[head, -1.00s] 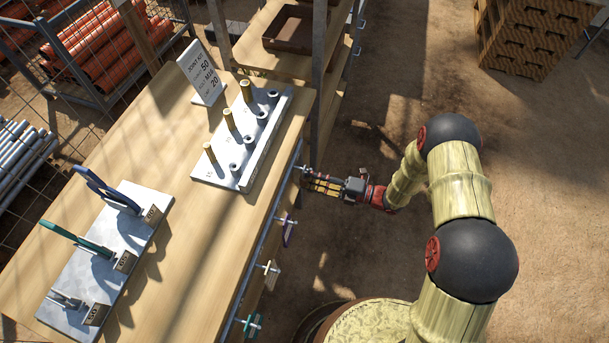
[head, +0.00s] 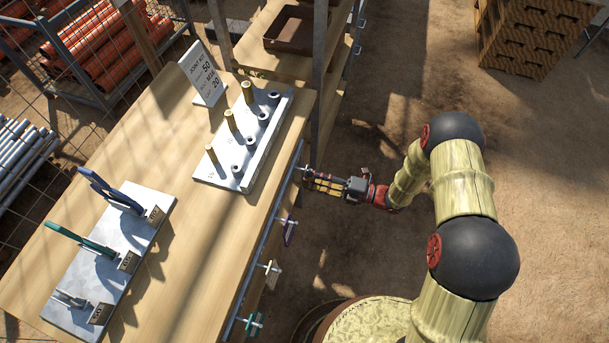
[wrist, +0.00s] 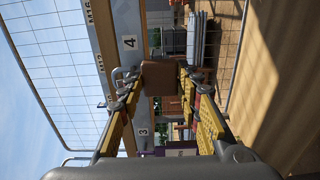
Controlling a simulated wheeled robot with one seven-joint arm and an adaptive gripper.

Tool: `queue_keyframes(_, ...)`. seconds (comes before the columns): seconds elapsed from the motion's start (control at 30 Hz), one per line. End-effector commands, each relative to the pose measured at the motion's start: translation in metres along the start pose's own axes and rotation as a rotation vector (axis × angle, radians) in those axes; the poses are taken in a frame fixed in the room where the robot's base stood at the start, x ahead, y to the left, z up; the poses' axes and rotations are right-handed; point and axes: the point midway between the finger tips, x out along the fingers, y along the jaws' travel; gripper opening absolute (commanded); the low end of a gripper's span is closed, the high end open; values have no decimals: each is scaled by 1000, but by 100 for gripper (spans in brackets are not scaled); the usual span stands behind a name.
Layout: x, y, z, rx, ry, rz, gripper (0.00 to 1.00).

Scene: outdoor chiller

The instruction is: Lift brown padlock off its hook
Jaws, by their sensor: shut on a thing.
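The brown padlock (wrist: 160,78) is between my fingertips in the wrist view, in front of the bench edge beside the number 4 label (wrist: 129,42). My gripper (head: 308,178) is shut on it, reaching in from the right at the far end of the hook rail (head: 265,243). It also shows in the wrist view (wrist: 158,82). In the head view the fingers mostly hide the padlock. I cannot tell whether its shackle still rests on the hook.
Nearer along the rail hang a purple padlock (head: 289,232), a tan one (head: 271,275) and a green one (head: 254,324). The wooden bench (head: 190,225) carries a peg block (head: 265,160) and a tool plate (head: 75,325). A shelf post (head: 318,75) stands close beyond my gripper. Open ground lies to the right.

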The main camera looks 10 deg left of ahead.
Motion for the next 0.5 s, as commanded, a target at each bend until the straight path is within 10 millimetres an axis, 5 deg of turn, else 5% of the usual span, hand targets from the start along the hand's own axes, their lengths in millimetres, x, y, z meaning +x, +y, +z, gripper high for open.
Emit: queue_keyframes(0.5,-30,6,4,-8,-5,8,0)
